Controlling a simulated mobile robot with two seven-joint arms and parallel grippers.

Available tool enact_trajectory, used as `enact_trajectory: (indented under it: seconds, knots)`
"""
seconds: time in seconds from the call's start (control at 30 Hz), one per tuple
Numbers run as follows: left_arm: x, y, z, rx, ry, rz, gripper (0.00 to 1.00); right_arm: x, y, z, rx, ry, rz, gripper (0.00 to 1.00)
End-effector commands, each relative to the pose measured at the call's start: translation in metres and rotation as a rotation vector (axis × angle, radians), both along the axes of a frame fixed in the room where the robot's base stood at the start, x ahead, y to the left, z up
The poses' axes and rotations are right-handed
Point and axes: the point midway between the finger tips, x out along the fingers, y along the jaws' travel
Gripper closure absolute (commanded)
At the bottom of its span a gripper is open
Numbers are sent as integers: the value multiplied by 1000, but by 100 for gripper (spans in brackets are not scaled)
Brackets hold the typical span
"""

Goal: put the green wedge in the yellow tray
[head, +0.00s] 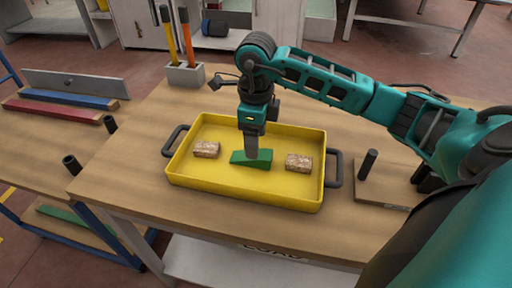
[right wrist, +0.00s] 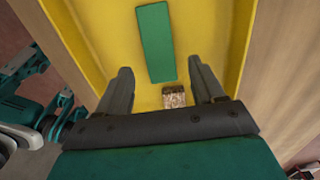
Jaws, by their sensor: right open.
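The green wedge (head: 259,160) lies in the yellow tray (head: 240,195), near its middle, between two speckled brown blocks. My right gripper (head: 251,150) points down over the tray, just above or beside the wedge, and hides part of it. In the right wrist view the green wedge (right wrist: 155,42) lies ahead of the open fingers of my right gripper (right wrist: 158,75). Nothing is between the fingertips. The yellow tray also shows in that view (right wrist: 215,30). My left gripper is not in view.
One speckled block (head: 207,149) sits left of the wedge, another (head: 299,163) to the right. The tray has dark side handles (head: 334,168). A board with a black peg (head: 368,164) stands right of it. A holder (head: 185,76) with tools stands behind. The wooden tabletop (head: 130,150) left of the tray is mostly clear.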

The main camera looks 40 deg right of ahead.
Motion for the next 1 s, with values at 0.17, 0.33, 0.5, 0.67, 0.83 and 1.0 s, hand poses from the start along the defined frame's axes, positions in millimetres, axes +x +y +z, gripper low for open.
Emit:
enact_trajectory:
  seconds: [0.17,0.33,0.5,0.67,0.83,1.0]
  knots:
    - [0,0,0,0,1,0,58,1,0,41,-2,-4,0,32]
    - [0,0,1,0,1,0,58,0,0,65,0,-1,0,32]
    - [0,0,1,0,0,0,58,0,0,74,0,1,0,32]
    - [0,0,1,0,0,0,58,0,0,75,0,1,0,32]
    - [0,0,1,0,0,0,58,0,0,74,0,1,-1,32]
    - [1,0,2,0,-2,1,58,0,0,74,0,1,-1,32]
